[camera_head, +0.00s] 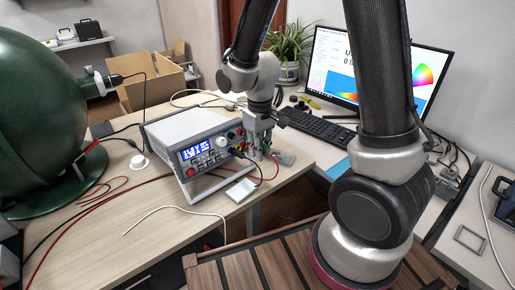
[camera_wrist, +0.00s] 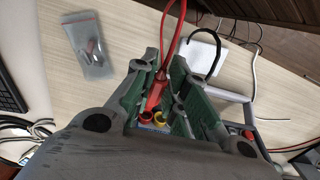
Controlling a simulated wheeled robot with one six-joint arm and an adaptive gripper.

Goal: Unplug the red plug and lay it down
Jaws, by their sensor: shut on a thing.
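The red plug (camera_wrist: 155,97) shows in the wrist view between the green-padded fingers of my gripper (camera_wrist: 165,88), which is shut on it. A red cable (camera_wrist: 173,52) runs up from the plug. The plug's lower end is close to a red ring socket (camera_wrist: 145,117) and a yellow one (camera_wrist: 160,118); I cannot tell whether it is still seated. In the head view my gripper (camera_head: 258,146) is at the right front of the power supply (camera_head: 178,128), whose blue display is lit. The plug itself is hidden there by the fingers.
A white card (camera_head: 240,190) lies on the desk before the power supply, with bare wood (camera_head: 130,215) to its left. A plastic bag of small parts (camera_wrist: 88,45) lies beside the gripper. A keyboard (camera_head: 318,128) and monitor stand behind right. Loose cables cross the desk.

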